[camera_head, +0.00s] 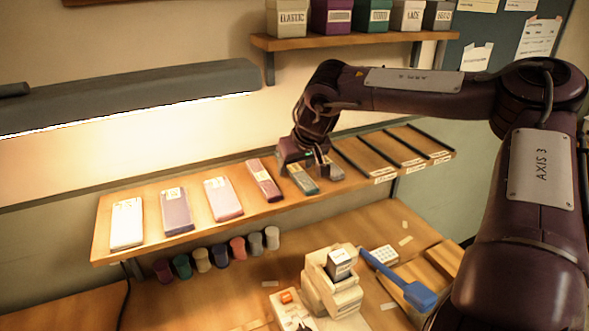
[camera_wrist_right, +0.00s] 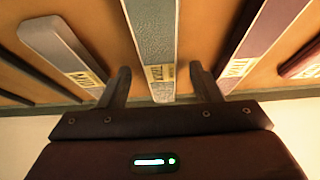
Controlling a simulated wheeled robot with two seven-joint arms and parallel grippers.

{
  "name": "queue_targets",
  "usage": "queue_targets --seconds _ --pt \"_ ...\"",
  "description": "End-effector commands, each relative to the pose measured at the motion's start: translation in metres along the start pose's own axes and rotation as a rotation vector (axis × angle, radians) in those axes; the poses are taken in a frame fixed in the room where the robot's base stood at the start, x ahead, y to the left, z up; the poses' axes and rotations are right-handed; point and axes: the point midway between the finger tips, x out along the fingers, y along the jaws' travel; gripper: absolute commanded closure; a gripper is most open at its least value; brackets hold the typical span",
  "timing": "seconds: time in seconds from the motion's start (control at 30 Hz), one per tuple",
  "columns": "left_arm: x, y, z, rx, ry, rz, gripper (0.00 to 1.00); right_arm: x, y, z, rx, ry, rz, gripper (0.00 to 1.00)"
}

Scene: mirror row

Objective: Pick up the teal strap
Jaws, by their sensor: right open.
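The teal strap (camera_head: 304,184) lies on the sloped wooden shelf in the head view, between a plum strap and a grey strap. Its far part is hidden by my right gripper (camera_head: 306,160). In the right wrist view the speckled teal strap (camera_wrist_right: 152,40), with a small yellow label, runs between the two fingers of my right gripper (camera_wrist_right: 162,88). The fingers are open, one on each side, with gaps to the strap. My left gripper is not in view.
The grey strap (camera_wrist_right: 62,42) and plum strap (camera_wrist_right: 262,42) lie close outside the fingers. More straps, such as a white one (camera_head: 127,224), line the shelf (camera_head: 100,240) to the left. Empty slots lie to the right.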

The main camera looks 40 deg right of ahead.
Motion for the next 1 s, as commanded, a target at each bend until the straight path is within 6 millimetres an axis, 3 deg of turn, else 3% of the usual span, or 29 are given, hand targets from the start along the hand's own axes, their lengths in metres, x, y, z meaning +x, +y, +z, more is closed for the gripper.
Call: queue_targets --seconds 0.07,0.43,0.73,1.0 --pt "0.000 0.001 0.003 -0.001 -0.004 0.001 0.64 0.000 0.000 0.000 0.000 0.000 0.000 0.44" --pt "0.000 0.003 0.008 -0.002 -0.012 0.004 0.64 0.000 0.000 0.000 0.000 0.000 0.000 0.91" --pt "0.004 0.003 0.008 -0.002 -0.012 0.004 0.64 -0.006 0.000 -0.004 0.000 0.003 0.001 0.91" --pt "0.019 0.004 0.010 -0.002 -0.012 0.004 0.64 -0.049 0.000 -0.029 0.000 0.007 0.001 0.91"
